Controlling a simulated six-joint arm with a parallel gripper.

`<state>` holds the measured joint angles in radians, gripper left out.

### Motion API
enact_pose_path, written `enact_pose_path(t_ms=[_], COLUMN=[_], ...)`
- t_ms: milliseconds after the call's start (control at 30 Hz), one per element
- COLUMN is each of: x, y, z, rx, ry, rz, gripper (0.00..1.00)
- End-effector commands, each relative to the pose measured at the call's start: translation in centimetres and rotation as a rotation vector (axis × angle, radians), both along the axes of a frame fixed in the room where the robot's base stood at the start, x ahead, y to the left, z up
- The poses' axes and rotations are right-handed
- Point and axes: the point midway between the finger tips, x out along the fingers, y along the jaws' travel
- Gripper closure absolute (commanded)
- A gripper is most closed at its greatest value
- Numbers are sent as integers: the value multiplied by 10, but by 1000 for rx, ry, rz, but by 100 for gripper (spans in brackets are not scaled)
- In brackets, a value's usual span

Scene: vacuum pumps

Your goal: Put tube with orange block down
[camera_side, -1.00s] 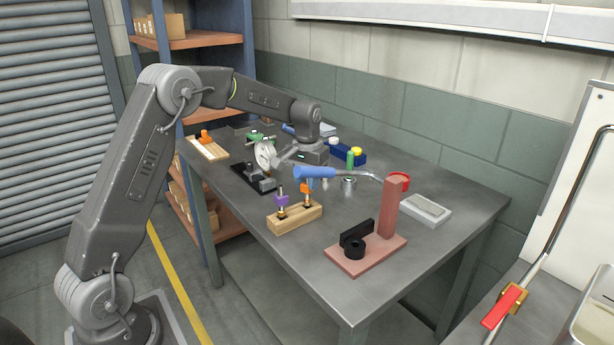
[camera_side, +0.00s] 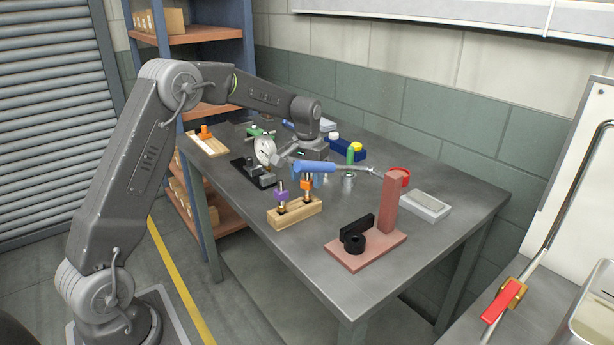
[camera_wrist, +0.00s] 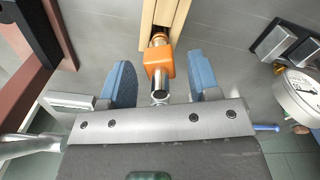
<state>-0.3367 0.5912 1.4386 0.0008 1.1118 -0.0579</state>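The tube with the orange block (camera_side: 306,184) stands upright in the wooden holder (camera_side: 299,214); the purple block (camera_side: 282,195) on its tube stands beside it at the left. My gripper (camera_side: 314,167) is just above and behind the orange block in the side view. In the wrist view the orange block (camera_wrist: 160,62) shows ahead of and between my blue fingertips (camera_wrist: 162,80), with a gap on both sides. The gripper is open and empty. The tube's lower end is hidden in the holder (camera_wrist: 165,14).
A pinkish stand (camera_side: 389,205) with black parts is at the right. A dial gauge (camera_side: 265,151) on a black base stands at the left. Behind are a green-topped item (camera_side: 352,153), a blue box and a red ring. The front table area is bare.

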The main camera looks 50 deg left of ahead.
Motion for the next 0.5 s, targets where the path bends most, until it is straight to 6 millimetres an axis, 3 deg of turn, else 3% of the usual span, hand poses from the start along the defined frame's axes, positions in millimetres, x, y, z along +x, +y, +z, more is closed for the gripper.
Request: enact_pose_path(t_ms=[300, 500], x=[0, 1], y=[0, 0], z=[3, 32], rx=[1, 2], ry=[-2, -5], rz=[0, 0], gripper=[42, 42])
